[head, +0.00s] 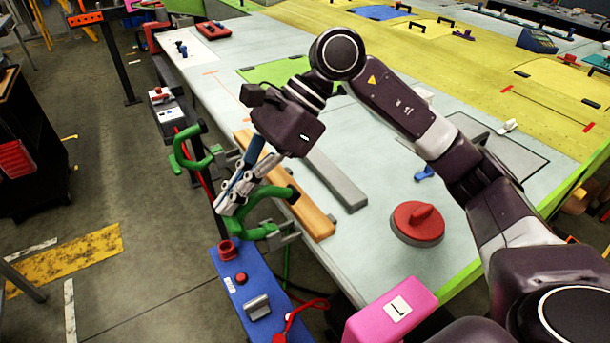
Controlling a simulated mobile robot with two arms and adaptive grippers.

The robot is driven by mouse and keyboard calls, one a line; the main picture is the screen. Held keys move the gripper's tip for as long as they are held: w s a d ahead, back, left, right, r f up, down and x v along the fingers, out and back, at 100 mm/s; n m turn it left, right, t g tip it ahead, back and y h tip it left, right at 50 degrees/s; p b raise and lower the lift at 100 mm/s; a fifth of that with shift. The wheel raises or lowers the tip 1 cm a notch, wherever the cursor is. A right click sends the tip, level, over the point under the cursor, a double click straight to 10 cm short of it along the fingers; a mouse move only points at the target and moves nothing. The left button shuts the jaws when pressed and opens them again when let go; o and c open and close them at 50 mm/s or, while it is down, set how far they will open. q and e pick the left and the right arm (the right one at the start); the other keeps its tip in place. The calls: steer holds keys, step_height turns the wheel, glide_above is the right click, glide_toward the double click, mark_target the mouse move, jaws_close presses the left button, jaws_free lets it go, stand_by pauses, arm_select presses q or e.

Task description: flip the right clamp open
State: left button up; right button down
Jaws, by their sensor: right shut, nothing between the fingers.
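Two green clamps sit along the table's left edge. The right clamp (268,230) is the nearer one, with a curved green arm reaching over the end of an orange bar. The other clamp (185,163) is farther back. My right gripper (225,207) points down at the near clamp's left side, with its fingers shut and nothing between them. The fingers overlap the clamp in the picture, so I cannot tell whether they touch it. The gripper hides part of the clamp's handle side. My left gripper is out of view.
The orange bar (312,217) and a grey bar (338,183) lie on the pale table (375,240). A red round handled tool (417,223) stands to the right. A blue box (238,299) with red buttons and a pink box (392,312) are in front. Floor is open at left.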

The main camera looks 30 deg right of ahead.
arm_select(q)
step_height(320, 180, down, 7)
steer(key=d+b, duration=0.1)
steer(key=b, duration=0.5)
arm_select(e)
steer(key=a+f+h, duration=0.2)
steer(key=a+f, duration=0.3)
steer(key=a, duration=0.1)
steer(key=shift+s+f, duration=0.2)
steer(key=shift+f, duration=0.05)
arm_select(q)
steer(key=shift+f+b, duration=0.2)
steer(key=shift+b, duration=0.2)
arm_select(e)
steer(key=shift+f, duration=0.1)
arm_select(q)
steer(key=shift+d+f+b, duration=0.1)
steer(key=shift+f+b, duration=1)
arm_select(e)
steer(key=shift+a+f+h, duration=0.25)
steer(key=shift+a+f, duration=0.05)
steer(key=shift+f, duration=0.3)
steer(key=shift+a+f+h, duration=0.25)
steer(key=shift+f, duration=0.3)
